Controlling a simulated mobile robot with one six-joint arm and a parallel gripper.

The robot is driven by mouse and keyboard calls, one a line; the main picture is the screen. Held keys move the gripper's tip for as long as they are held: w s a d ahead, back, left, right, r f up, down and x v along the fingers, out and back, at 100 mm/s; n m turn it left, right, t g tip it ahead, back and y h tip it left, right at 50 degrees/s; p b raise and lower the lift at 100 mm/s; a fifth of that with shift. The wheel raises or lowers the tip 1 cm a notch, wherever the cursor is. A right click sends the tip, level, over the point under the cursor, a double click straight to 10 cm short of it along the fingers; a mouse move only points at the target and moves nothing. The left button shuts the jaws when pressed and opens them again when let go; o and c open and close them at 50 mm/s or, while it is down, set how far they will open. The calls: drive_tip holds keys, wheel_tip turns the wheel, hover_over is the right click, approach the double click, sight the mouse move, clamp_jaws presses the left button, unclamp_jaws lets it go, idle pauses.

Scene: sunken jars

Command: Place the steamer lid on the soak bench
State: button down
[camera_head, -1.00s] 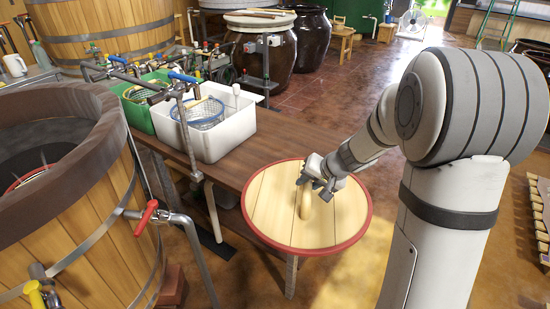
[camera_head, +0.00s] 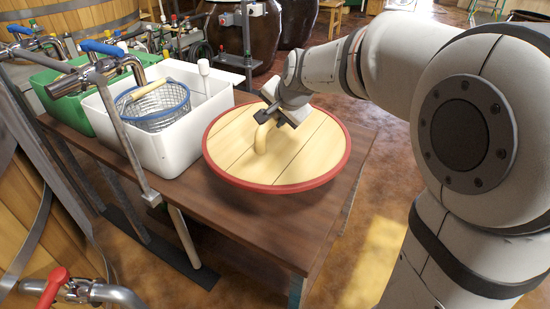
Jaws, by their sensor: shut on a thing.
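The steamer lid (camera_head: 310,157) is a round pale-wood disc with a red rim and a wooden handle (camera_head: 261,138). My gripper (camera_head: 270,118) is shut on the handle from above. The lid is over the right part of the dark brown wooden bench (camera_head: 182,193), just right of the white tub. It looks level and close to the bench top; I cannot tell whether its underside touches the wood. The bench's right end shows beyond the lid's rim.
A white tub (camera_head: 213,143) with a blue mesh basket (camera_head: 155,108) stands on the bench beside the lid. A green tub (camera_head: 62,92) is behind it. A grey pipe with a blue-handled tap runs in front. A red-handled valve (camera_head: 52,288) is at lower left. Dark jars (camera_head: 301,20) stand behind.

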sight(274, 133)
wheel_tip(274, 133, down, 4)
drive_tip(key=shift+a+f+b, duration=0.1)
drive_tip(key=shift+f+b, duration=0.05)
drive_tip(key=shift+b, duration=0.7)
drive_tip(key=shift+f+b, duration=1.15)
drive_tip(key=shift+f, duration=1.3)
drive_tip(key=shift+f, duration=0.1)
drive_tip(key=c, duration=1.2)
unclamp_jaws()
